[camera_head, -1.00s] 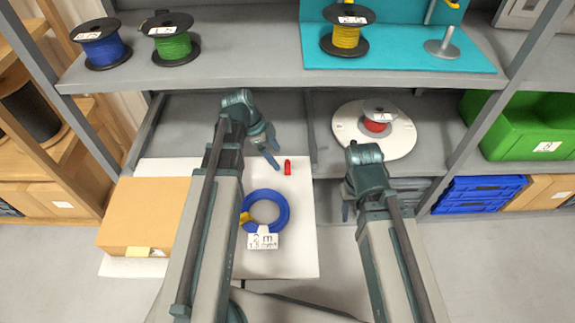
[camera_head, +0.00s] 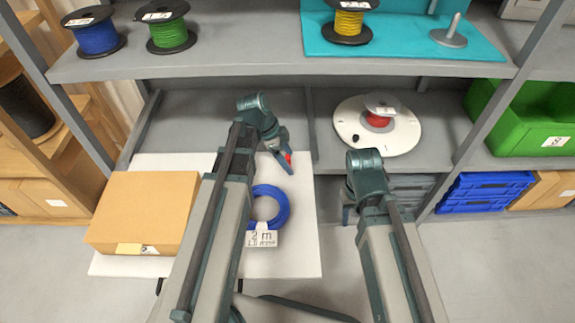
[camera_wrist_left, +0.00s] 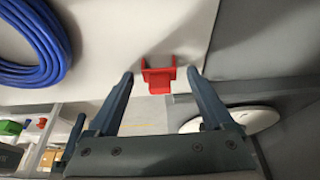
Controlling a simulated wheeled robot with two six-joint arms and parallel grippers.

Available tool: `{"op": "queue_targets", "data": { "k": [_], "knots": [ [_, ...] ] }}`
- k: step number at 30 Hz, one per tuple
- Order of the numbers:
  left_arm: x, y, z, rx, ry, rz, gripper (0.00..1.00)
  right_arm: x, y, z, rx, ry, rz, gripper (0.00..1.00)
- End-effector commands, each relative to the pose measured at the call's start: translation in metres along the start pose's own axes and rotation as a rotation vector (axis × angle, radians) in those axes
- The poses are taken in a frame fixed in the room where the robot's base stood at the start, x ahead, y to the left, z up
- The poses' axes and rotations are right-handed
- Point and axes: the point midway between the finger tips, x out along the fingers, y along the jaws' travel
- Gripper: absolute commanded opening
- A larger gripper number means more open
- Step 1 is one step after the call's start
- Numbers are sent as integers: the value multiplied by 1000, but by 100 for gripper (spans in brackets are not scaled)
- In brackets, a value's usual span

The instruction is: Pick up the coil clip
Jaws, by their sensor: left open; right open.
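The coil clip (camera_wrist_left: 158,77) is a small red U-shaped piece lying on the white board. In the left wrist view it is just beyond and between the spread fingers of my left gripper (camera_wrist_left: 160,80). In the head view only a bit of the red clip (camera_head: 288,157) shows beside my left gripper (camera_head: 279,163), which is open and empty. I cannot tell whether a finger touches the clip. My right gripper (camera_head: 346,212) is low at the right, largely hidden behind its own arm, away from the clip.
A blue cable coil (camera_head: 283,207) with a white label lies on the white board (camera_head: 304,250). A cardboard box (camera_head: 145,210) stands at the left. A white disc with a red reel (camera_head: 350,130) is on the shelf to the right. Spools stand on the shelf above.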

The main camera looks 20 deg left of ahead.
Motion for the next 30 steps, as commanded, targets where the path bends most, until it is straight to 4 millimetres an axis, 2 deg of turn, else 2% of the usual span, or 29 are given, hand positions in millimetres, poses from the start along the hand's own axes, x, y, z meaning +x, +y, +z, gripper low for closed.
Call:
{"op": "queue_targets", "data": {
  "k": [5, 6, 18, 20, 26, 30],
  "knots": [
    [-1, 0, 0, 0, 0, 0, 85, -1, 0, 0, 0, 0, 0, 50],
    [-1, 0, 0, 0, 0, 0, 81, -1, 0, 0, 0, 0, 0, 50],
    [-1, 0, 0, -1, 0, 0, 9, -1, 0, 0, 0, 0, 0, 50],
    [-1, 0, 0, -1, 0, 0, 0, -1, 0, 0, 0, 0, 0, 50],
    [-1, 0, 0, -1, 0, 0, 0, -1, 0, 0, 0, 0, 0, 50],
    [-6, 0, -6, -1, 0, 0, 0, -8, 1, 0, 0, 0, 0, 50]
  ]
}}
